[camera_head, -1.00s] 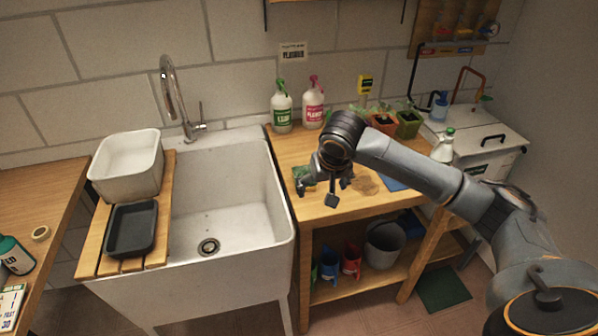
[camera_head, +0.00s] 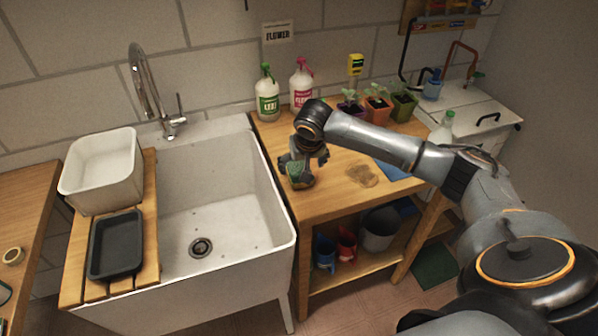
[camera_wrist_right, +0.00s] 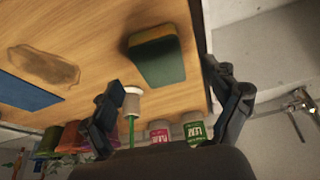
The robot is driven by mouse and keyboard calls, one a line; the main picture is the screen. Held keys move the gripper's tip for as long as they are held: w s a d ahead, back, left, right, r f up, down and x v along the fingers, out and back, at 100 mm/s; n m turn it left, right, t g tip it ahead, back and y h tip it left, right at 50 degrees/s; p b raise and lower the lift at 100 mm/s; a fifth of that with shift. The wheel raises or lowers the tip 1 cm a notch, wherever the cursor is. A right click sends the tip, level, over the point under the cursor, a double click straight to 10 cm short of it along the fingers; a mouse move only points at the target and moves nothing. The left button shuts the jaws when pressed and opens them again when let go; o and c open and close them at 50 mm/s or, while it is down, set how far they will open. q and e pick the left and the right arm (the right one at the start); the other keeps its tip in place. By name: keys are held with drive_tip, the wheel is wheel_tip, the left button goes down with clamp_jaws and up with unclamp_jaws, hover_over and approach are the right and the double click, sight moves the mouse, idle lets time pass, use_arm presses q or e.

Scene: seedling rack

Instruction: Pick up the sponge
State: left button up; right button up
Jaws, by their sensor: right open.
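The sponge (camera_wrist_right: 160,58), green with a yellow-brown side, lies on the wooden bench top near its edge by the sink. In the head view the sponge (camera_head: 300,181) is partly hidden under my right gripper (camera_head: 303,168). In the right wrist view my right gripper (camera_wrist_right: 165,80) is open, with its two fingers spread to either side of the sponge's near end. I cannot tell whether a finger touches it. My left gripper is not in view.
A white sink (camera_head: 270,222) is left of the bench (camera_head: 330,204). Spray bottles (camera_head: 267,95) and potted seedlings (camera_head: 403,106) stand at the back of the bench. A brown stain (camera_head: 362,176) and a blue cloth-like sheet (camera_head: 393,170) lie right of the sponge.

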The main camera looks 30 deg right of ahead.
sight(300, 170)
drive_tip(key=shift+w+f, duration=0.2)
drive_tip(key=x, duration=0.2)
drive_tip(key=p+x, duration=0.1)
drive_tip(key=x, duration=0.1)
drive_tip(key=shift+w+d+r, duration=0.1)
drive_tip(key=shift+w+d, duration=0.15)
drive_tip(key=shift+w, duration=0.05)
drive_tip(key=shift+w+f, duration=0.1)
drive_tip(key=shift+f, duration=0.25)
drive_tip(key=shift+c, duration=0.2)
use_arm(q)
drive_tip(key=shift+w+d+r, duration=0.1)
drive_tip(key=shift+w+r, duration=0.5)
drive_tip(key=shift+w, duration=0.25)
use_arm(e)
drive_tip(key=c, duration=0.8)
